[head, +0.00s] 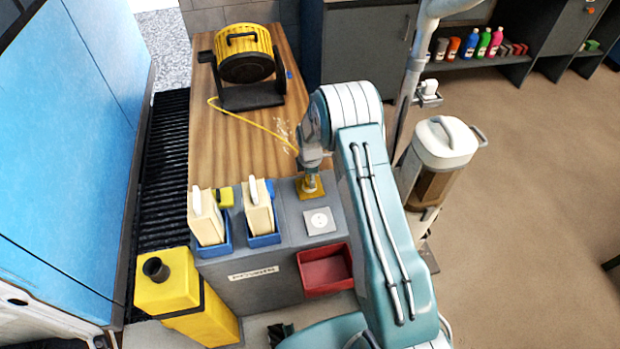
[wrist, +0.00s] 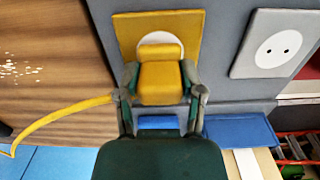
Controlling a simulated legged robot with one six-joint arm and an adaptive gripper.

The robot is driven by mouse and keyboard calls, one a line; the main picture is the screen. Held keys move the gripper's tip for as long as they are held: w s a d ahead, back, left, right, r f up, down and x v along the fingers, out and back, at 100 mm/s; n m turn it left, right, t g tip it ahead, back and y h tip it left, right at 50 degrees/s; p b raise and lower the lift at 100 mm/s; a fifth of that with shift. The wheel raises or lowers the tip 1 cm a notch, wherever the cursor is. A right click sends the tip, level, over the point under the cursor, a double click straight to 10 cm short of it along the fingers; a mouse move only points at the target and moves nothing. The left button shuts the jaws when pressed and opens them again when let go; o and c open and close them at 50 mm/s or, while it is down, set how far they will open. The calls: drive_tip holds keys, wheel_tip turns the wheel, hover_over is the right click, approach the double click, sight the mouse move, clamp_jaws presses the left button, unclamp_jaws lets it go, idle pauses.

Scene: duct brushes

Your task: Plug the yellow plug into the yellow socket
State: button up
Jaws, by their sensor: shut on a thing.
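The yellow plug (wrist: 160,82) is between the fingers of my gripper (wrist: 160,92), which is shut on it. The yellow socket (wrist: 127,38) is a square plate with a white round face, straight ahead of the plug in the wrist view. The plug covers the lower part of that face, and I cannot tell whether it is seated or just short of it. In the head view my gripper (head: 311,171) is right over the yellow socket (head: 317,192) on the grey unit. A yellow cable (wrist: 62,118) trails left from the plug.
A white socket (head: 319,221) sits beside the yellow one. Blue holders (head: 263,239) with cream pieces and a red bin (head: 325,272) are close by. A yellow cable reel (head: 243,45) stands on the wooden top (head: 210,150). A yellow container (head: 165,288) stands at lower left.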

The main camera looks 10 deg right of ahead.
drive_tip(key=shift+f, duration=0.45)
drive_tip(key=o, duration=1.1)
drive_tip(key=shift+o, duration=0.2)
wheel_tip(320, 180, up, 12)
drive_tip(key=shift+f, duration=0.1)
